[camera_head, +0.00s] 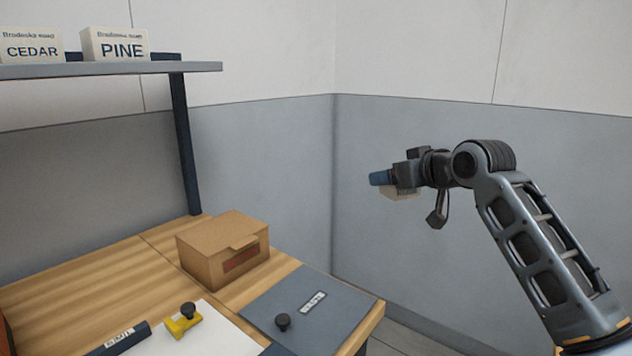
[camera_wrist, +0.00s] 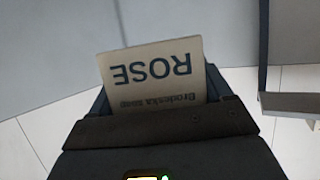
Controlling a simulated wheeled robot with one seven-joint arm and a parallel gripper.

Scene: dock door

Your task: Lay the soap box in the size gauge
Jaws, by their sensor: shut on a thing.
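My gripper (camera_head: 383,180) is shut on a cream soap box (camera_head: 399,194) and holds it in the air at the right, beyond the bench's right end. In the wrist view the soap box (camera_wrist: 155,74) sits between the fingers and reads "ROSE" upside down. My gripper also shows there (camera_wrist: 157,92). I cannot make out a size gauge for certain in either view.
On the wooden bench (camera_head: 95,265) are a brown carton (camera_head: 222,250), a yellow piece with a black knob (camera_head: 183,322), and a grey panel (camera_head: 345,310) with a knob and label. Boxes marked CEDAR (camera_head: 30,47) and PINE (camera_head: 116,46) stand on a shelf (camera_head: 110,69).

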